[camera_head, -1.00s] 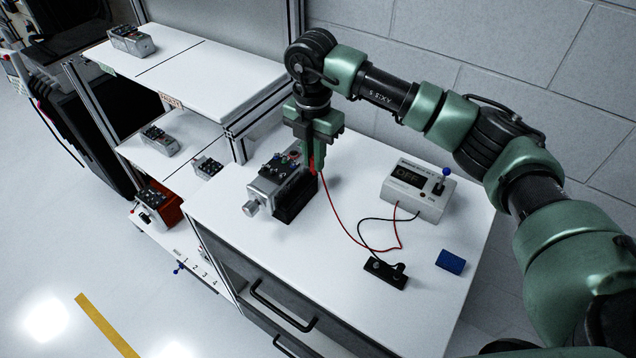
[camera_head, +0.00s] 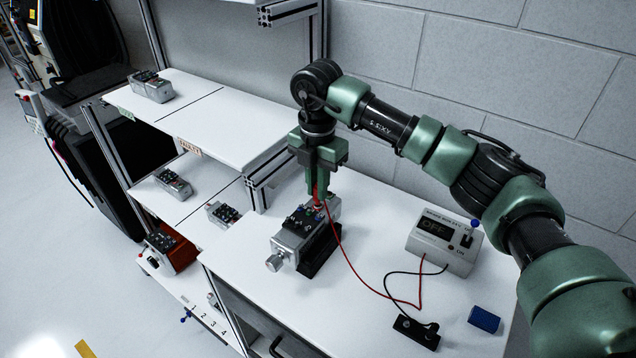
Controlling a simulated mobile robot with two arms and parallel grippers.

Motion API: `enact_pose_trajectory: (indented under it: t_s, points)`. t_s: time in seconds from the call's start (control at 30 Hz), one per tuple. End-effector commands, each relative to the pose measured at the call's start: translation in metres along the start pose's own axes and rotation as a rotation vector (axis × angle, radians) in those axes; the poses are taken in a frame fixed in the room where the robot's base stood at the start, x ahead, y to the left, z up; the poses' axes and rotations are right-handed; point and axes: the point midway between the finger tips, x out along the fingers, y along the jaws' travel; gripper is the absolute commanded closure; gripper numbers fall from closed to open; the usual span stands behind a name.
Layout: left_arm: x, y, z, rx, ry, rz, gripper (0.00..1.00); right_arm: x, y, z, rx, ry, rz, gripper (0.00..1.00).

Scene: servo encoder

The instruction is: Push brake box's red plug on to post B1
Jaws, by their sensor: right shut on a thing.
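The brake box (camera_head: 443,240) is a grey supply with a dark "OFF" display and a blue-tipped lever, on the right of the bench. A red lead and a black lead run from its front. The servo unit (camera_head: 296,237) sits in a black cradle (camera_head: 322,252), with several small posts on its top; their labels are too small to read. My right gripper (camera_head: 317,193) points down over the rear of this top, shut on the red plug (camera_head: 318,203). Its jaws largely hide the plug, and I cannot tell whether it touches a post. My left gripper is out of view.
A black holder (camera_head: 415,332) with the black lead lies at the front of the white bench (camera_head: 365,215). A blue block (camera_head: 484,320) lies to its right. Shelves at left carry several similar units (camera_head: 173,183). The bench between servo and brake box is clear apart from the red lead.

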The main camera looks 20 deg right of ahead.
Motion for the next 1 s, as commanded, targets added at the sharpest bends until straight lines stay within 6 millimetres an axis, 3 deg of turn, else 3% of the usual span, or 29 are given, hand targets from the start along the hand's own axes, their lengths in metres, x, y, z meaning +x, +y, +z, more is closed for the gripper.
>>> enact_pose_trajectory:
  t_s: [0.5,1.0]
  points:
    - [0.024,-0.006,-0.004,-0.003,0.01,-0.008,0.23,0.039,0.0,0.0,0.001,-0.001,-0.002,1.0]
    - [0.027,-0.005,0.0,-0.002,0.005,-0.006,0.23,0.044,0.0,0.0,0.001,-0.001,0.0,1.0]
